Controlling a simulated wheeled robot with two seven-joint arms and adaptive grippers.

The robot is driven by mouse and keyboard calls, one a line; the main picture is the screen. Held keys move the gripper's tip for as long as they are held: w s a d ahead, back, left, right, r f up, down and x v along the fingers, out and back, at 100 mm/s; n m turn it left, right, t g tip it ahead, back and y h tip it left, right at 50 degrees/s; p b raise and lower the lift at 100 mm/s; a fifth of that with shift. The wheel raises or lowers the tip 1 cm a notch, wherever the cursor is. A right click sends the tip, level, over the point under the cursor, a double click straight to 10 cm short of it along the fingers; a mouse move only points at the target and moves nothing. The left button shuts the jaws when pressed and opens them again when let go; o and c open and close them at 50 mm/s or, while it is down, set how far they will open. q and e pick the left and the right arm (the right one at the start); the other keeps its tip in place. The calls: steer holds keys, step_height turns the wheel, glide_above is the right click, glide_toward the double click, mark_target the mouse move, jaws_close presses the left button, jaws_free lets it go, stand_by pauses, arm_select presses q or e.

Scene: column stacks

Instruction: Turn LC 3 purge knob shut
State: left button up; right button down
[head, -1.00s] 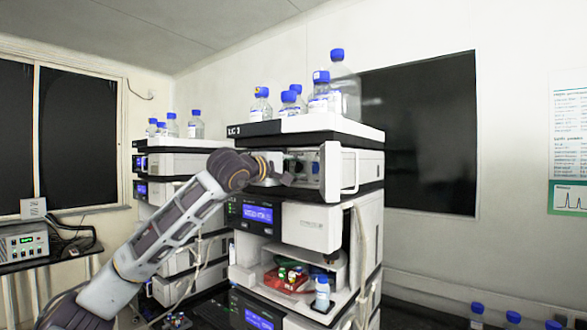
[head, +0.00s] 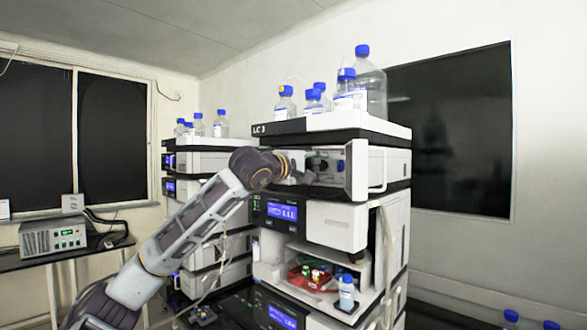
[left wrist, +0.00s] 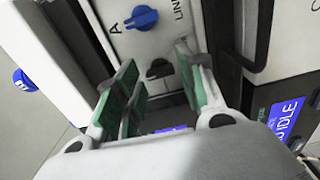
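The LC 3 stack (head: 330,123) stands right of centre in the head view, with its name on the top tray. Its pump module has an open front panel with a blue knob (head: 341,165). My left gripper (head: 307,175) is at this panel, small in that view. In the left wrist view, its green-padded fingers (left wrist: 156,60) are apart, with a dark knob (left wrist: 158,68) showing between them. A blue knob (left wrist: 140,18) marked A lies beyond the fingertips. I cannot tell contact with the dark knob. The display (left wrist: 288,118) reads IDLE. My right gripper is out of view.
Blue-capped bottles (head: 372,85) stand on the stack's top tray. The pump's white door (head: 367,172) is swung out to the right of the panel. Another stack (head: 192,160) stands behind left. A bench instrument (head: 52,237) is at far left.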

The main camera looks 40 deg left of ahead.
arm_select(q)
steer(key=s, duration=1)
steer(key=shift+s+a, duration=0.35)
steer(key=shift+a, duration=0.05)
stand_by(0.5)
stand_by(0.8)
